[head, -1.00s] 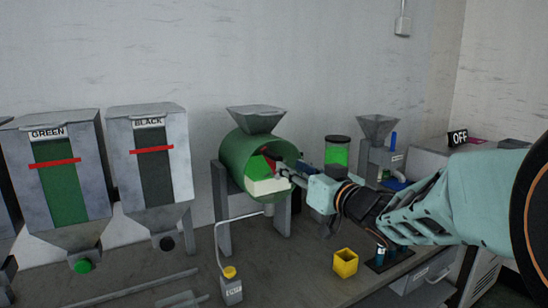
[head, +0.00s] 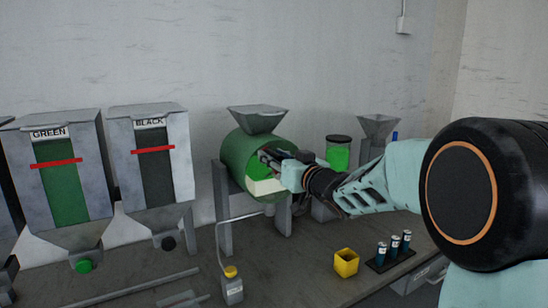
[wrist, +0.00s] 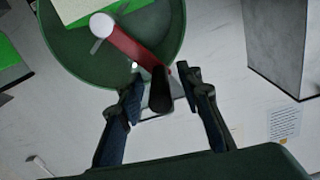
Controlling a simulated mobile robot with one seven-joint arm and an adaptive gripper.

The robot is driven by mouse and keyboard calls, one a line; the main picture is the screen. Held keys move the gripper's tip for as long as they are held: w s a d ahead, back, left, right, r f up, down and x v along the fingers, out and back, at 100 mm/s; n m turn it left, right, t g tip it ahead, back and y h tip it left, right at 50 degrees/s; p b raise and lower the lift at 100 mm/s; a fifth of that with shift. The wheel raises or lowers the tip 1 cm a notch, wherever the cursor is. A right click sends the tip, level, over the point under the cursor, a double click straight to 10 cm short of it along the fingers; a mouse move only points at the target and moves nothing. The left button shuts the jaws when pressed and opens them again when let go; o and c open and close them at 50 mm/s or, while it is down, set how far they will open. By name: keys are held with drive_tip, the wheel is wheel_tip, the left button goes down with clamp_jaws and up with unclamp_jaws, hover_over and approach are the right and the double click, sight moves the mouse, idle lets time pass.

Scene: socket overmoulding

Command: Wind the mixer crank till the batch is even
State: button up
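The mixer is a green drum (head: 236,152) on grey legs with a grey hopper (head: 258,119) on top. Bright green and pale cream areas (head: 264,187) show separately at its front. In the wrist view the crank has a red arm (wrist: 137,50) running from a white hub (wrist: 102,25) to a black handle (wrist: 161,92). My gripper (head: 265,158) is in front of the drum and hides most of the crank in the head view. In the wrist view its fingers (wrist: 159,83) stand apart either side of the handle, with gaps showing; I see no firm contact.
Green (head: 60,180) and black (head: 155,165) hoppers stand left. A small bottle (head: 232,288) with a yellow cap, a yellow open box (head: 346,263) and a rack (head: 390,260) of dark cylinders sit in front. A green-filled jar (head: 338,152) stands right of the drum.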

drive_tip(key=shift+c, duration=0.6)
clamp_jaws()
drive_tip(key=shift+d+r, duration=0.1)
drive_tip(key=shift+r, duration=0.05)
